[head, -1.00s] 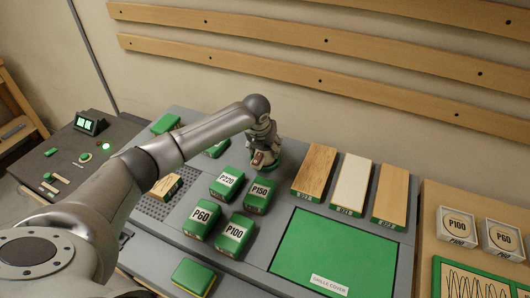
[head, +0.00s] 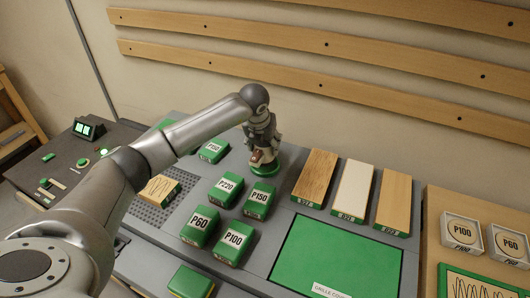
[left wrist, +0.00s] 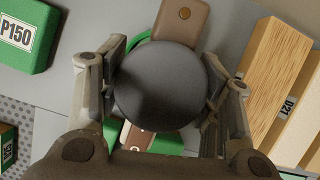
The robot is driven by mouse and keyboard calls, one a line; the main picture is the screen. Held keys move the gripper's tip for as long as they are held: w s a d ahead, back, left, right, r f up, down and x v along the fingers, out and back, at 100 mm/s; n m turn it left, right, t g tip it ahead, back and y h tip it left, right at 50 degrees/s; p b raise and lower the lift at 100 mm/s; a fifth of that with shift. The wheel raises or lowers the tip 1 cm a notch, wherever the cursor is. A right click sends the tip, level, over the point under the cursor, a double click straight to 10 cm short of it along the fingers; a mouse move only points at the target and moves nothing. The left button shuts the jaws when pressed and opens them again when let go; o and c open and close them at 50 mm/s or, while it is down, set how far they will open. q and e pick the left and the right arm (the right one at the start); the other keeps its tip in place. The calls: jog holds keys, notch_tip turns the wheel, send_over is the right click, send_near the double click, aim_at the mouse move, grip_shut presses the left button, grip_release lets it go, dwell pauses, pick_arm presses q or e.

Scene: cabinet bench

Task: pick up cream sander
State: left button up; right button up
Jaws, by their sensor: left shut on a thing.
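A sander (left wrist: 168,85) with a round dark grey top, brown parts and a green base shows in the left wrist view; I see no cream colour on it. In the head view its green base (head: 265,169) shows under my left gripper (head: 263,150), behind the P150 block. My left gripper (left wrist: 168,90) is shut on the sander, with one finger on each side of the round top. The fingers and wrist hide parts of it. Whether its base touches the bench is hard to tell. My right gripper is not in view.
Green blocks P220 (head: 226,188), P150 (head: 259,200), P60 (head: 200,226) and P100 (head: 234,241) stand close in front. Three wooden blocks, the nearest at left (head: 315,177), stand to the right. A flat green panel (head: 345,255) lies in front of them. The wall (head: 330,120) is behind.

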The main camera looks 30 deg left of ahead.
pick_arm(q)
jog(key=s+r, duration=0.1)
jog(key=s+r+b, duration=0.1)
jog(key=s+r, duration=0.2)
jog(key=r, duration=0.1)
jog(key=shift+s+a+b, duration=0.15)
jog(key=shift+a+b, duration=0.15)
jog(key=shift+a, duration=0.1)
jog(key=s+a+r+b, duration=0.1)
jog(key=s+r, duration=0.3)
jog(key=s, duration=0.5)
jog(key=shift+r+b, duration=0.15)
jog(key=shift+b, duration=0.75)
jog(key=o, duration=0.9)
jog(key=c, duration=0.4)
